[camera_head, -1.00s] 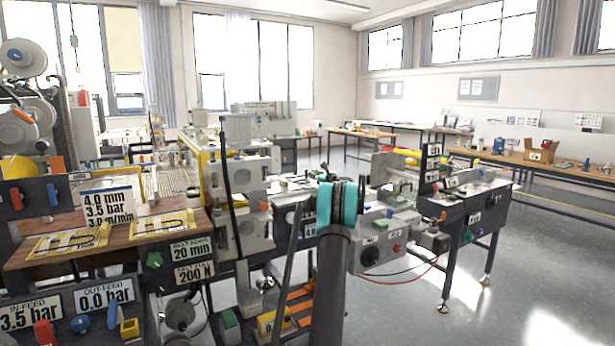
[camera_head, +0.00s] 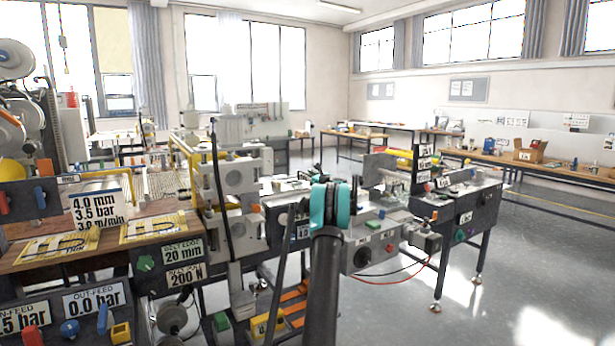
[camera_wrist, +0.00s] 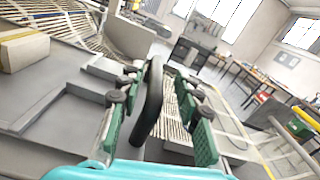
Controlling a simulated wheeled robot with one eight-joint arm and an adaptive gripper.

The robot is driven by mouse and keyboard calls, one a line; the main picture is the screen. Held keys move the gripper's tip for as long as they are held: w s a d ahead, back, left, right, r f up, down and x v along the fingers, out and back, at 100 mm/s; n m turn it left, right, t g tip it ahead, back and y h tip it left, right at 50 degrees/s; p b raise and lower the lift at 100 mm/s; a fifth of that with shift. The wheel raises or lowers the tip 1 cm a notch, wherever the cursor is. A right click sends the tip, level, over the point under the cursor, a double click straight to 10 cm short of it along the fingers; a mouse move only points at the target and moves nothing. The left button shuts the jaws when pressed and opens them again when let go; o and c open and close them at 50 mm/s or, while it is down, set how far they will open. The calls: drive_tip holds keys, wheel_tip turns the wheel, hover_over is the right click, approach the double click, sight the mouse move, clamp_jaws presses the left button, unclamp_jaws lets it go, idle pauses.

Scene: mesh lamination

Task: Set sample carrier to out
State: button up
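My gripper (camera_wrist: 158,135) shows in the wrist view with its two green-padded fingers apart. A black rounded bar (camera_wrist: 152,100) stands between the fingers in the picture; I cannot tell whether it is touched or what it belongs to. Beyond the fingers lies a ribbed, slatted surface (camera_wrist: 178,105). I cannot pick out the sample carrier with certainty in either view. In the head view my arm rises in front of the machine, and my gripper is hidden or too small to make out there.
The laminating machine (camera_head: 240,185) fills the left and middle of the head view. A wooden panel (camera_head: 60,252) with signs and knobs is at left. A grey unit with a red button (camera_head: 390,248) stands right of my arm. Clear floor (camera_head: 530,250) lies at right.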

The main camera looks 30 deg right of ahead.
drive_tip(key=s, duration=1.1)
drive_tip(key=shift+s+d, duration=0.25)
drive_tip(key=shift+s, duration=0.1)
